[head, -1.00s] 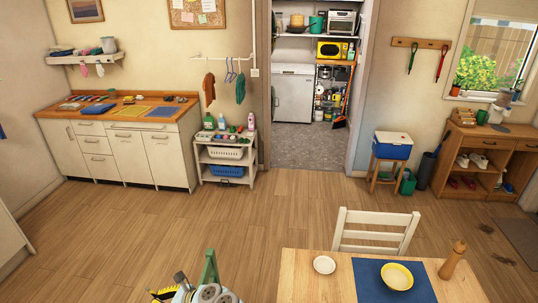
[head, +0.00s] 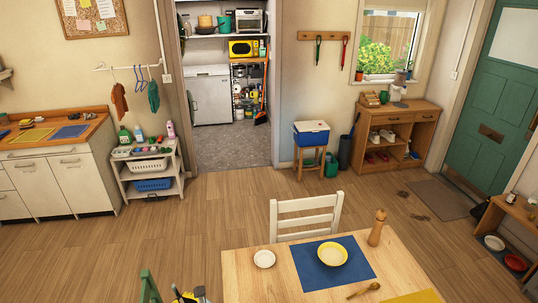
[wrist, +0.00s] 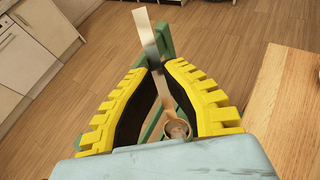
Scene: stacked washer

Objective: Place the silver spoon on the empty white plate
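The silver spoon (wrist: 148,32) shows in the wrist view between the yellow-edged fingers of my gripper (wrist: 157,68). The fingertips close in on its flat strip, and its rounded end (wrist: 177,128) lies back between the fingers. In the head view only the yellow top of my gripper (head: 187,296) shows at the bottom edge, left of the table; the spoon cannot be made out there. A small empty white plate (head: 264,258) lies on the wooden table, left of the blue placemat.
On the table (head: 240,285) are a blue placemat (head: 306,272) with a yellow-rimmed bowl (head: 332,254), a pepper mill (head: 377,229), a wooden spoon (head: 364,290) and a yellow mat (head: 414,298). A white chair (head: 305,205) stands behind.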

